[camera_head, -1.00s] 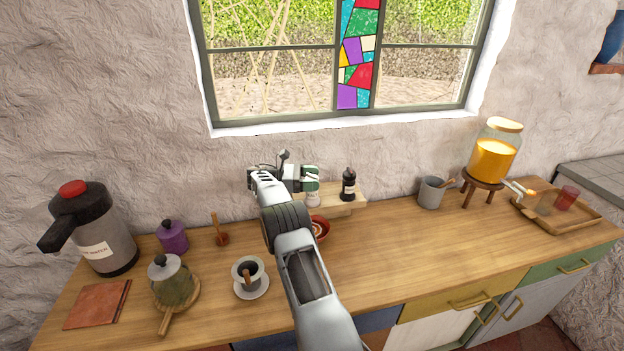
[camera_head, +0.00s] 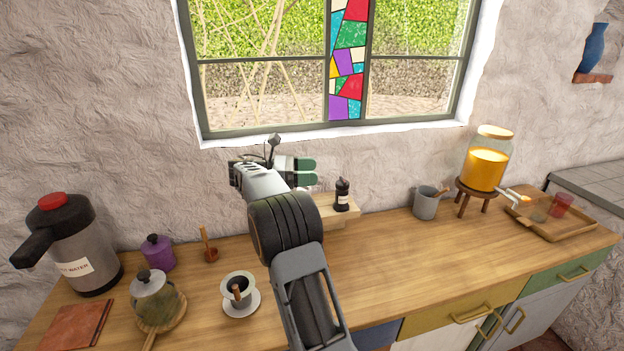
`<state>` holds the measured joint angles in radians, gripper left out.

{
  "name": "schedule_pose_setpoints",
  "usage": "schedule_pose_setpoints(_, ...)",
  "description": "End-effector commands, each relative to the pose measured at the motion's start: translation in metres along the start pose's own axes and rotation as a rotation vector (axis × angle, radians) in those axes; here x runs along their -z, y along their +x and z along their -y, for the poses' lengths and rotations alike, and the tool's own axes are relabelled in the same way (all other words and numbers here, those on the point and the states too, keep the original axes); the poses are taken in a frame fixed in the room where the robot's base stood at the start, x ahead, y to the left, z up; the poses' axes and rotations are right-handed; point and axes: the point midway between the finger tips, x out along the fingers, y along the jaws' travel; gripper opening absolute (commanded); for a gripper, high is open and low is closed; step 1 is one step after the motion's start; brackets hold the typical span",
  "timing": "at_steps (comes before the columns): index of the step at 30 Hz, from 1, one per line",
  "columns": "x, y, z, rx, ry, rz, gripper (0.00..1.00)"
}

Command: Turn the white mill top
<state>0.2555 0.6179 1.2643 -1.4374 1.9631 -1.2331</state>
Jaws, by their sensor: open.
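My gripper (camera_head: 307,171) is open, its green-tipped fingers pointing right, above the left part of a small wooden riser (camera_head: 348,216) against the wall. The white mill is almost wholly hidden behind my gripper and arm; a small pale patch just under the fingertips may be part of it. I see nothing between the fingers, and cannot tell whether they touch the mill. A black mill (camera_head: 342,196) with a pale label stands upright on the riser, to the right of my fingertips and apart from them.
A grey mug (camera_head: 426,204), a juice dispenser (camera_head: 487,165) on a stool and a wooden tray (camera_head: 558,229) stand right. Left are a flask (camera_head: 78,247), a purple jar (camera_head: 158,253), a lidded pot (camera_head: 156,304) and a cup (camera_head: 238,287).

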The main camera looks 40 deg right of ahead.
Motion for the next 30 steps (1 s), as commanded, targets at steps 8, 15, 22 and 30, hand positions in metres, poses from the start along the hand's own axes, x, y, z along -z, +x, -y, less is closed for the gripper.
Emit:
schedule_pose_setpoints(8, -0.016, 0.005, 0.037, -0.001, 0.002, -0.001, 0.73)
schedule_pose_setpoints(15, -0.022, 0.007, 0.051, 0.000, 0.001, 0.000, 0.73)
schedule_pose_setpoints(22, -0.023, 0.007, 0.053, 0.000, 0.000, 0.000, 0.73)
schedule_pose_setpoints(30, -0.022, 0.008, 0.056, -0.016, 0.013, -0.028, 0.73)
